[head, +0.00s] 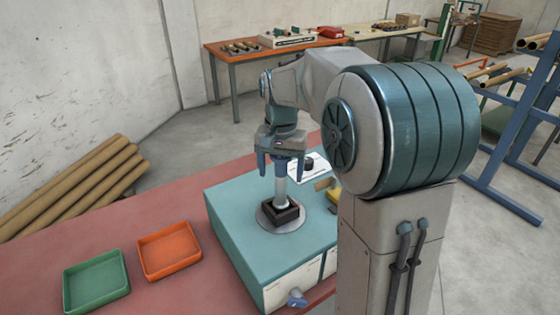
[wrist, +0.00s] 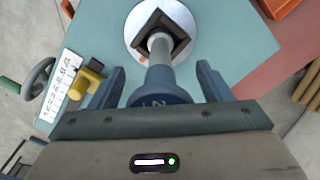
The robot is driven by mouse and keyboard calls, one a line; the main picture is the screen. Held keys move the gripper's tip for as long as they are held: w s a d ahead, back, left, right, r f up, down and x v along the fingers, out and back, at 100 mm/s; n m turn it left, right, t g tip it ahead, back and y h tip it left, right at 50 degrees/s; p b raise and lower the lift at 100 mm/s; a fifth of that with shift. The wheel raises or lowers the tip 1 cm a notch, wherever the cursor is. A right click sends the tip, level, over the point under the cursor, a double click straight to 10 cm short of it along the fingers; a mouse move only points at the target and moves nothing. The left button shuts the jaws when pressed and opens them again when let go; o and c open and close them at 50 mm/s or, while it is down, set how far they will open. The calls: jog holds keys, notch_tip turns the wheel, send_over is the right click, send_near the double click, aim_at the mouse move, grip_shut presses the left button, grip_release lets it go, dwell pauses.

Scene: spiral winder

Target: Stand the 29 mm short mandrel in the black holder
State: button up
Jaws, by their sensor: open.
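The mandrel (head: 281,187) has a grey shaft and a blue collar, and it stands upright with its lower end inside the square black holder (head: 292,214). In the wrist view the mandrel's blue collar (wrist: 163,88) bears a partly visible mark starting with 2, and its shaft runs into the holder (wrist: 180,42). My gripper (head: 281,176) is above the holder, pointing down around the collar. In the wrist view the fingers of my gripper (wrist: 160,78) are open, with a gap on each side of the collar. The shaft's foot is hidden inside the holder.
The holder sits on a round grey plate (head: 266,220) on a teal cabinet (head: 226,205). An orange tray (head: 169,251) and a green tray (head: 96,281) lie to the left on the red bench. A yellow part (wrist: 90,80) and a white scale strip (wrist: 60,90) are close beside my gripper.

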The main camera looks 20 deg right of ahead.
notch_tip(320, 180, up, 14)
jog(key=shift+f, duration=0.1)
dwell(0.5)
jog(key=s+f+n+t, duration=0.1)
jog(key=s+f+n, duration=0.2)
jog(key=s+f, duration=0.4)
jog(key=s+f+n+t, duration=0.2)
jog(key=s+f, duration=0.6)
jog(key=s, duration=0.6)
jog(key=shift+n, duration=0.4)
jog(key=shift+a+f, duration=0.1)
